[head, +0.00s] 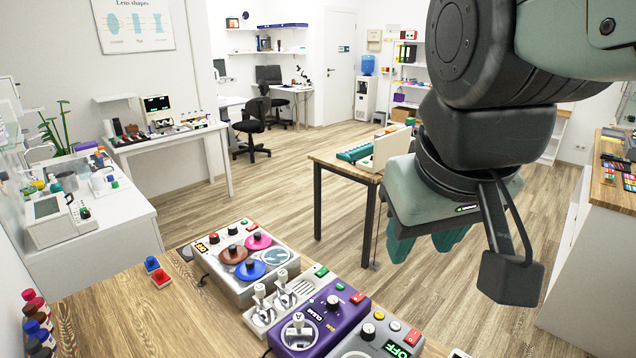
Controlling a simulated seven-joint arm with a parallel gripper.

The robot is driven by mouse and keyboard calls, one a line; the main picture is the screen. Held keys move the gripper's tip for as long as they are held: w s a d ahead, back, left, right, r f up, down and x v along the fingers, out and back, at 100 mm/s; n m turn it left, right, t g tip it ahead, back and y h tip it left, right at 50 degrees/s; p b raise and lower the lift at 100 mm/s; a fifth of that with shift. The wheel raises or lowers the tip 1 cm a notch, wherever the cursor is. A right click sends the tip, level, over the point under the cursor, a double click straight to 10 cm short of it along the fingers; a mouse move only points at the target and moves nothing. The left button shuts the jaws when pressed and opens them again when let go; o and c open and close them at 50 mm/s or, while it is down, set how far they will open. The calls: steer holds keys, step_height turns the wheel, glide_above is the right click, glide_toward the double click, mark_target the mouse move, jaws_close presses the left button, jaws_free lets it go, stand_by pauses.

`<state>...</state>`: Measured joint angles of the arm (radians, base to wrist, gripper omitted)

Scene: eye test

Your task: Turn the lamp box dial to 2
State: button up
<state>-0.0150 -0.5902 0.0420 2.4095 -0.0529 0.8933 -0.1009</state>
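A grey box (352,345) with a green "OFF" display (396,349) stands at the bottom edge of the head view, partly cut off. My gripper (425,250) hangs above and right of the boxes, teal fingers apart, touching nothing.
A switch panel with upright levers (262,312) and a box with pink, brown and blue discs (225,284) stand left of the purple box. Red and blue pieces (160,277) lie on the wooden table (130,320). Bottles (38,325) line its left edge.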

steer(key=shift+o, duration=1.1)
steer(key=w+a+f+n+g, duration=0.1)
steer(key=w+f+n, duration=0.2)
steer(key=w, duration=0.7)
steer(key=shift+w+n+g+h, duration=0.15)
steer(key=shift+n+g+h, duration=0.25)
steer(key=shift+n, duration=0.4)
steer(key=n+g+y, duration=0.1)
steer(key=n+g, duration=0.3)
steer(key=n, duration=0.6)
glide_above(333, 299)
step_height(333, 299, down, 25)
step_height(333, 299, down, 10)
steer(key=shift+r, duration=0.2)
steer(key=shift+c, duration=0.2)
steer(key=c, duration=1)
